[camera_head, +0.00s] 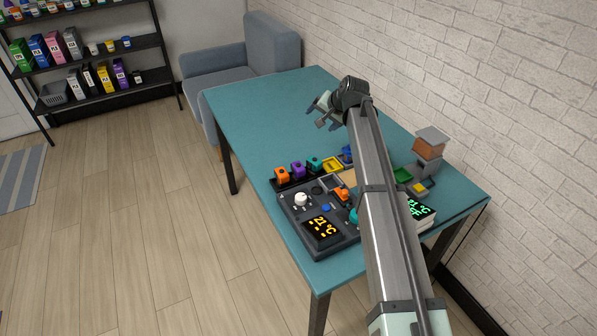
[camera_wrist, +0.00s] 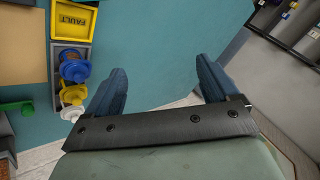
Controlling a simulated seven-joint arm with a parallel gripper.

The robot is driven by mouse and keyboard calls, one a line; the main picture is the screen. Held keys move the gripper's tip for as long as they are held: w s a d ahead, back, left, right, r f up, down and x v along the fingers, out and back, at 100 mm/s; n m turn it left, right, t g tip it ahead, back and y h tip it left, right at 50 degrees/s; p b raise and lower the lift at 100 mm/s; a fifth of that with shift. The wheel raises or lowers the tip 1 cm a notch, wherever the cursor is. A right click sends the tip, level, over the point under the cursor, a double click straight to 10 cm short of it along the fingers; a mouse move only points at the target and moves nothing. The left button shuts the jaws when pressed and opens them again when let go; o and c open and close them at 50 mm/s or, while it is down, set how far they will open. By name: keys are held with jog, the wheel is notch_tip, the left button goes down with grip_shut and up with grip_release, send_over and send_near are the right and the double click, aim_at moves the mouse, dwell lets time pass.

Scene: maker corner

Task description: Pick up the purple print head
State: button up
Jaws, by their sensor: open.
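The purple print head (camera_head: 298,169) stands in a dark rack (camera_head: 290,184) at the table's left side, between an orange print head (camera_head: 282,174) and a teal one (camera_head: 315,163). My gripper (camera_head: 322,108) is open and empty, above the far part of the table and well apart from the rack. In the wrist view my gripper's two blue fingers (camera_wrist: 160,68) are spread with nothing between them. I do not make out the purple print head in the wrist view.
A control box (camera_head: 318,222) with a lit display stands in front of the rack. A yellow bin (camera_wrist: 72,22) marked FAULT and blue round parts (camera_wrist: 75,68) lie left in the wrist view. A brown-grey stack (camera_head: 429,146) stands by the wall. The table's far half is clear.

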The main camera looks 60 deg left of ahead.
jog(key=s+a+m+h, duration=0.1)
jog(key=s+a+h, duration=0.2)
jog(key=s, duration=0.9)
jog(key=m+h, duration=0.5)
jog(key=m, duration=0.2)
send_over(298, 164)
jog(key=f, duration=0.1)
notch_tip(298, 164, down, 9)
jog(key=shift+a+r, duration=0.1)
jog(key=shift+r, duration=0.1)
jog(key=shift+f, duration=2.55)
jog(key=c, duration=1.1)
jog(key=shift+c, duration=0.2)
